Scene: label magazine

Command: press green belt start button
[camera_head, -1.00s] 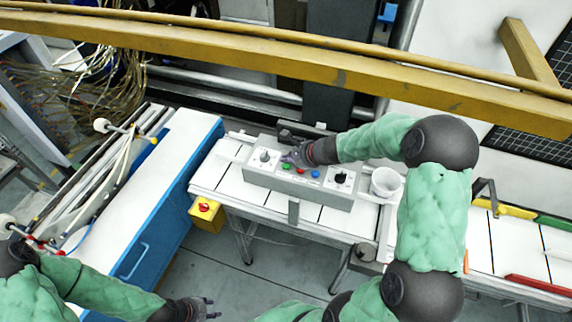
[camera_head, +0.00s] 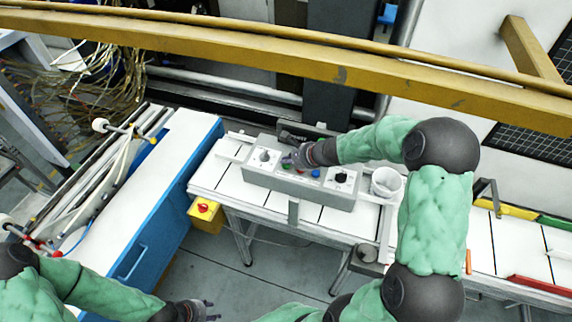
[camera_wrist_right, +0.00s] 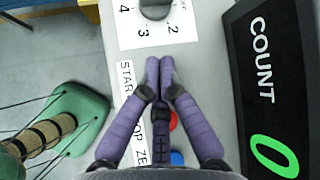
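The grey control box (camera_head: 325,199) stands on the white belt table. The green button (camera_head: 286,167) shows at its front left, just below my right fingertips in the head view. My right gripper (camera_head: 288,160) points left over the box. In the right wrist view, its purple fingers (camera_wrist_right: 163,64) meet at their tips with nothing seen between them. They cover the green button's place beside the START label (camera_wrist_right: 126,80), so contact cannot be told. The red button (camera_wrist_right: 173,120) and blue button (camera_wrist_right: 177,158) are partly hidden. My left gripper (camera_head: 209,310) hangs low, its fingers apart and empty.
A numbered dial (camera_wrist_right: 155,8) lies just beyond my right fingertips. A black COUNT display (camera_wrist_right: 265,90) reading 0 stands behind the buttons. A white cup (camera_head: 387,183) is right of the box. A yellow box with a red button (camera_head: 203,207) hangs at the table's left end.

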